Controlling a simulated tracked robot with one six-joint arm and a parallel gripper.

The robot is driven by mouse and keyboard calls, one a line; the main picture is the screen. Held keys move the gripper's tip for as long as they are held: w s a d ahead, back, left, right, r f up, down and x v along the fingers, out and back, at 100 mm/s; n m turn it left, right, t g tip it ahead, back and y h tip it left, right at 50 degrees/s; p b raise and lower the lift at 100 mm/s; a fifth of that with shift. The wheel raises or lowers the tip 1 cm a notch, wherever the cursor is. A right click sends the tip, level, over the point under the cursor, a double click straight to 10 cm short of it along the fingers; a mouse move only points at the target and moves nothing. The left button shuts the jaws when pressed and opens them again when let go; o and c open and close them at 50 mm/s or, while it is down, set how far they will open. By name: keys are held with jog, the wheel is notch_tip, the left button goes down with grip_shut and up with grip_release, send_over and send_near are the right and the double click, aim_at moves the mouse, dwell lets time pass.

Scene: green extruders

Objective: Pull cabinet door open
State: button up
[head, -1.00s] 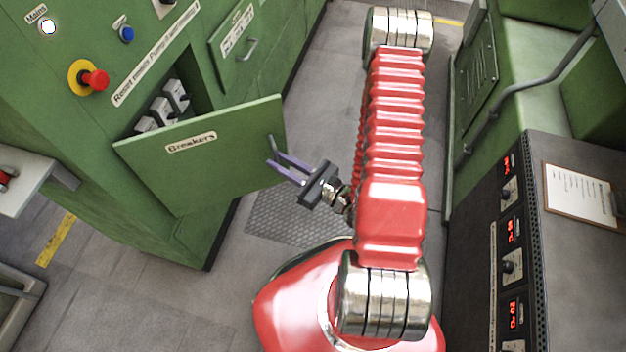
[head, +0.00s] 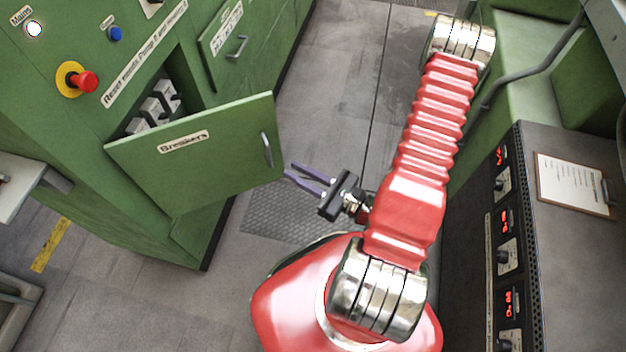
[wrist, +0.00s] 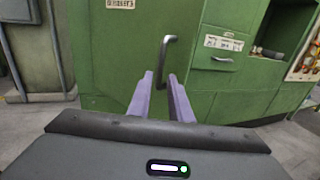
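The green cabinet door (head: 200,165) labelled "Breakers" stands swung open from the green cabinet, with breakers visible in the compartment behind it. Its grey bar handle (head: 266,149) is near the door's right edge. My gripper (head: 306,175) is just right of the handle, its two purple fingers apart and empty. In the wrist view the handle (wrist: 164,62) stands ahead of my gripper (wrist: 160,85), with a gap visible between the fingers. The fingers look clear of the handle in the head view.
A red emergency button (head: 84,82) is on the cabinet's face. A dark control console (head: 500,230) stands on the right. Floor is free between cabinet and console.

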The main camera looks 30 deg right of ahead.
jog(key=shift+v, duration=2.15)
jog(key=shift+c, duration=0.6)
